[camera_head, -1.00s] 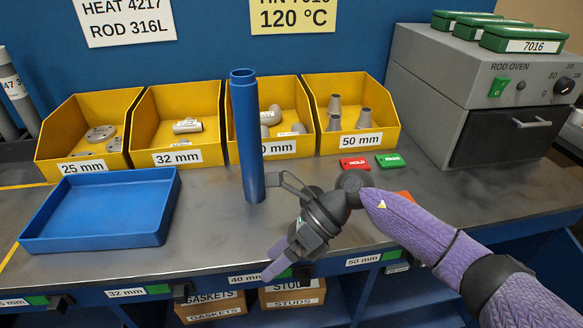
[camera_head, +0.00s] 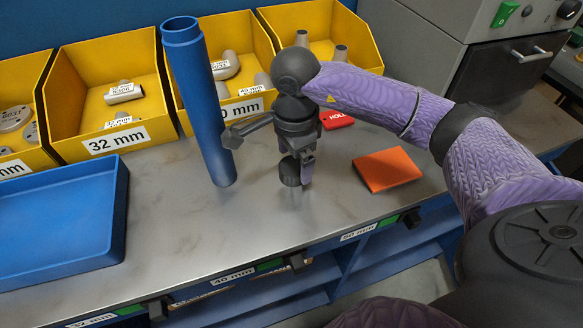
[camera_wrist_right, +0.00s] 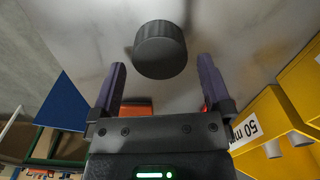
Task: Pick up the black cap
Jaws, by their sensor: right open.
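The black cap (camera_wrist_right: 160,50) is a short ribbed dark cylinder standing on the grey metal bench top. In the right wrist view it lies just beyond the fingertips, roughly centred between them. In the head view the cap (camera_head: 289,173) shows at the lower end of my right gripper (camera_head: 305,170), partly behind a finger. The right gripper also shows in the wrist view (camera_wrist_right: 160,75), with its two purple-grey fingers apart and nothing between them. It points down at the bench. My left gripper is not in view.
A tall blue tube (camera_head: 202,115) stands close to the left of my right gripper. An orange block (camera_head: 387,169) lies to its right. A blue tray (camera_head: 120,225) is at the left. Yellow bins (camera_head: 105,80) line the back, and the red HOLD tag (camera_head: 337,119) lies behind the gripper.

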